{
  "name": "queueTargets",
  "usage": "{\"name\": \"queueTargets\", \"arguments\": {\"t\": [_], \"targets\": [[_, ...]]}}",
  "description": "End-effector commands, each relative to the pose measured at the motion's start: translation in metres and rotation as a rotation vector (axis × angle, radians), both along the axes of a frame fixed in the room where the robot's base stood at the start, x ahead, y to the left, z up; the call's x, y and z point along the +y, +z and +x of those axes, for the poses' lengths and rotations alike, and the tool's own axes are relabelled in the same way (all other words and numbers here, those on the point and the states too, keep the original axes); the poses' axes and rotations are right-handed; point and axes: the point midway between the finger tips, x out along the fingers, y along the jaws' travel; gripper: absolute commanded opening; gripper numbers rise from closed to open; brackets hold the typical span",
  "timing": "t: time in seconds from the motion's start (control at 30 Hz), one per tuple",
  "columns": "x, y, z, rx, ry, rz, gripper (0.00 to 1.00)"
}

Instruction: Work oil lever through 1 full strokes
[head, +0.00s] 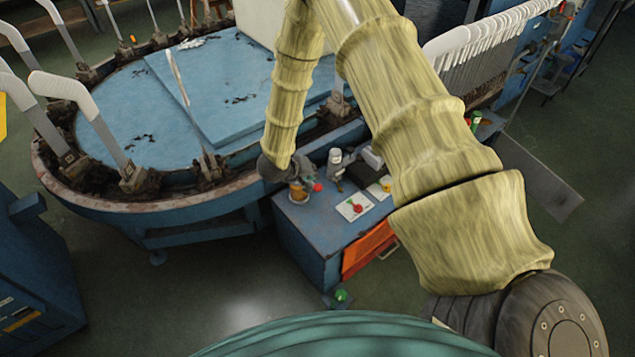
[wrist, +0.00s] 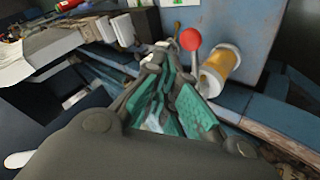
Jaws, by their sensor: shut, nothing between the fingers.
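The oil lever shows as a round red knob (wrist: 190,39) on a thin pale stem in the wrist view, beside an amber oil jar (wrist: 220,68) with a white cap. In the head view the red knob (head: 318,187) and the amber jar (head: 298,191) are at the left end of the small blue cabinet's top. My gripper (wrist: 170,78) has green finger pads and is shut with nothing held. Its tips point toward the knob, which appears just beyond them; I cannot tell whether they touch. In the head view my gripper (head: 294,175) is dark and partly hidden by my arm.
The blue cabinet (head: 305,240) has an open orange drawer (head: 370,248). On its top are a white bottle (head: 336,157) and a white plate (head: 355,207) with another red knob. The round blue table (head: 120,130) with upright sock boards stands behind and left. Floor in front is mostly clear.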

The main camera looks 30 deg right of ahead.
Motion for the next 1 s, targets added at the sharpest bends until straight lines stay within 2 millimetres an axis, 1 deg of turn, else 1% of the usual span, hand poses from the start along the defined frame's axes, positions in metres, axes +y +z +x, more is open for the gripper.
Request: {"name": "queueTargets", "arguments": {"t": [0.03,0.1,0.2,0.3,0.73,0.87,1.0], "targets": [[-0.007,0.016,0.01,0.001,-0.033,-0.008,0.0],[-0.013,0.029,0.019,0.014,-0.068,-0.013,0.0],[-0.019,0.041,0.026,0.03,-0.1,-0.015,0.0],[-0.021,0.046,0.029,0.038,-0.114,-0.014,0.0],[-0.021,0.045,0.029,0.041,-0.116,-0.015,0.0],[-0.021,0.04,0.028,0.041,-0.116,-0.015,0.0],[-0.021,0.029,0.027,0.041,-0.116,-0.015,0.0]]}}
